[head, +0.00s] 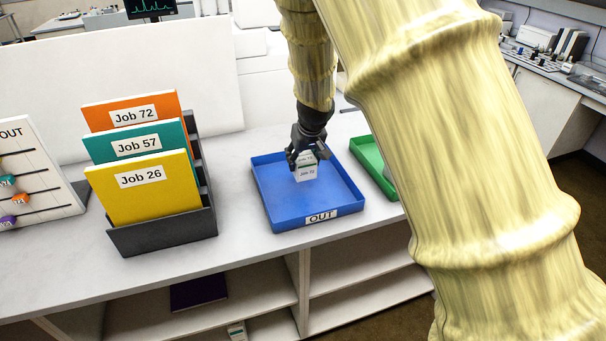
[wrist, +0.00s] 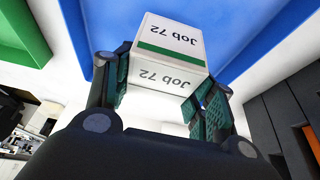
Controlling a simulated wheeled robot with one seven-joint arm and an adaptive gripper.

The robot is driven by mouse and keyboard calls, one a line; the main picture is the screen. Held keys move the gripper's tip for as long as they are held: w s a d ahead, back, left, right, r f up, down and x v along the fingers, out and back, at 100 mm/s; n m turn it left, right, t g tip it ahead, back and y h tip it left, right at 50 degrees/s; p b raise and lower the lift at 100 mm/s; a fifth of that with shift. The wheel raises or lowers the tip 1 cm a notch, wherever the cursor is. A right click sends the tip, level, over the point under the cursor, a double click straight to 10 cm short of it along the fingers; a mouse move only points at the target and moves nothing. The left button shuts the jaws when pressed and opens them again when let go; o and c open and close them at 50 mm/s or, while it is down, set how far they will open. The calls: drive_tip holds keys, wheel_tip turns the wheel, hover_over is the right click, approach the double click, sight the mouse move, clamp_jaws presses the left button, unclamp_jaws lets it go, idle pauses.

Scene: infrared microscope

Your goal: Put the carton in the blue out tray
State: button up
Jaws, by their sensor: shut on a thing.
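The carton (head: 306,172) is small and white with a green stripe and reads "Job 72". In the wrist view the carton (wrist: 170,52) sits between the two finger pads. My gripper (head: 306,157) is shut on it, pointing down over the blue out tray (head: 284,225). The tray is a shallow blue box with an "OUT" label on its front wall. In the head view the carton appears within the tray's outline, towards its back right. I cannot tell whether its underside touches the tray floor.
A green tray (head: 372,168) stands just right of the blue one, partly behind my arm. A dark rack (head: 165,235) with orange, teal and yellow job folders (head: 145,190) stands to the left. A white "OUT" board (head: 30,165) is at far left. Bare counter (head: 235,190) lies between rack and tray.

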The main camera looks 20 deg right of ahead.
sight(303, 172)
drive_tip(key=shift+f, duration=2.7)
drive_tip(key=shift+r, duration=0.1)
drive_tip(key=shift+s, duration=0.1)
drive_tip(key=o, duration=1)
drive_tip(key=shift+f, duration=0.2)
drive_tip(key=shift+r, duration=0.1)
drive_tip(key=b+v, duration=0.1)
drive_tip(key=v, duration=1.1)
